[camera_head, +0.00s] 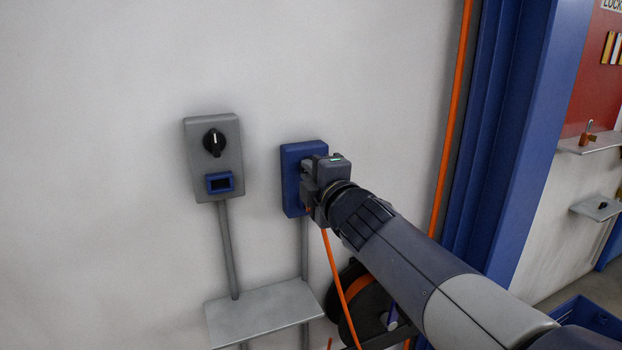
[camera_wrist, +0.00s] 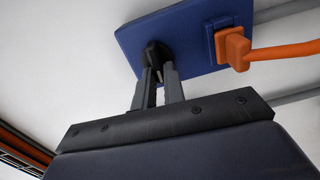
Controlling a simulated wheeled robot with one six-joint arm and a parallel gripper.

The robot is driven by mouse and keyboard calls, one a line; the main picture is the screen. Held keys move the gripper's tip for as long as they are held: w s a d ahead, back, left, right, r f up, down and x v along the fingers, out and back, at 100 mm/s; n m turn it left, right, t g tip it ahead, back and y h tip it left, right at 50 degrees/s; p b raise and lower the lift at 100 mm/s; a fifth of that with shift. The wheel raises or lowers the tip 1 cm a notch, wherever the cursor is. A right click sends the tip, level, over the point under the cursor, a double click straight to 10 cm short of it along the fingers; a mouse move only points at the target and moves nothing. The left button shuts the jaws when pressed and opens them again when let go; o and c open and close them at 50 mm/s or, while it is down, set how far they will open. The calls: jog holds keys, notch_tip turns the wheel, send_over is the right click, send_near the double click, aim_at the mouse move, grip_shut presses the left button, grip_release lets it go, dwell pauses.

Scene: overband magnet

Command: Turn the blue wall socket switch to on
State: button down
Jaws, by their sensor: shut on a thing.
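The blue wall socket (camera_head: 291,178) is a blue plate on the white wall, and my gripper hides much of it in the head view. In the wrist view the blue plate (camera_wrist: 190,25) shows a black rotary switch knob (camera_wrist: 157,54) and an orange plug (camera_wrist: 234,48) seated in its outlet, with an orange cable running off to the right. My gripper (camera_wrist: 160,75) is at the plate with its two grey fingers shut on the black knob. The knob's pointer mark is hidden, so its setting cannot be told. In the head view my gripper (camera_head: 310,172) reaches the plate from the right.
A grey switch box (camera_head: 229,170) with a black knob and blue socket is left of the blue plate. A grey shelf (camera_head: 262,312) juts out below. A cable reel (camera_head: 368,310) hangs beneath my arm. A blue column (camera_head: 500,150) stands at right.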

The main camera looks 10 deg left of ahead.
jog(key=shift+n, duration=0.3)
jog(key=c, duration=1.5)
grip_release()
jog(key=shift+p+v, duration=1.15)
jog(key=shift+v, duration=4.25)
jog(key=shift+f, duration=0.1)
